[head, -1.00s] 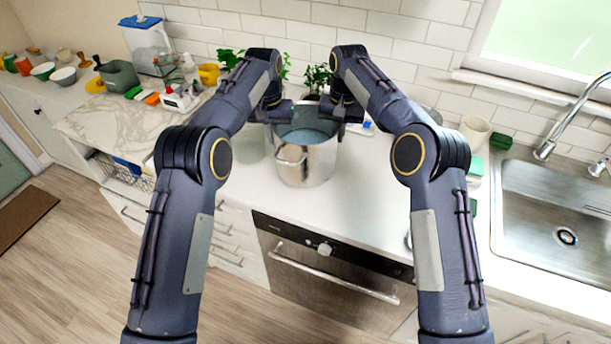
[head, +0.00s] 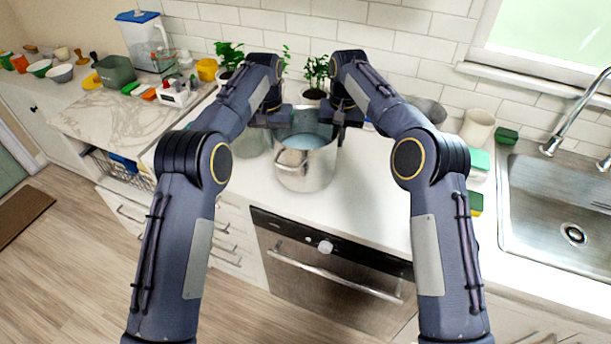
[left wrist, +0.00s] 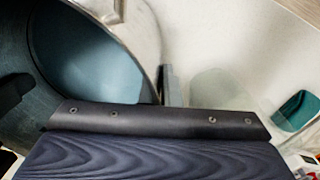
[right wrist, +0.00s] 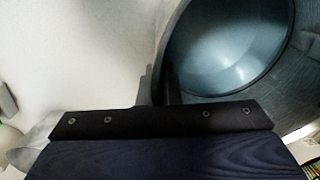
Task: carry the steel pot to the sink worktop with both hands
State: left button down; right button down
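My right gripper (head: 338,124) is shut on the right rim in the same way. Whether the pot's base touches the worktop I cannot tell. The sink (head: 525,215) with its worktop is at the right.
A clear glass vessel (head: 252,143) stands close left of the pot. Potted plants (head: 316,74) stand behind it. A cream canister (head: 477,127) and sponges (head: 475,204) stand near the sink. The worktop right of the pot, before the sink, is fairly clear.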

pick_arm(q)
jog(key=shift+f, duration=0.25)
pick_arm(e)
jog(key=shift+d+f, duration=0.1)
jog(key=shift+f, duration=0.25)
pick_arm(q)
jog(key=c, duration=1.7)
grip_release()
jog(key=shift+s, duration=0.1)
pick_arm(e)
jog(key=c, duration=1.6)
grip_release()
jog(key=shift+r, duration=0.15)
pick_arm(q)
notch_tip(320, 180, up, 7)
jog(key=shift+a+r, duration=0.1)
jog(key=shift+a, duration=0.05)
jog(key=shift+r, duration=0.15)
pick_arm(e)
jog(key=shift+r, duration=0.1)
jog(key=shift+s+r, duration=0.1)
jog(key=shift+r, duration=3.55)
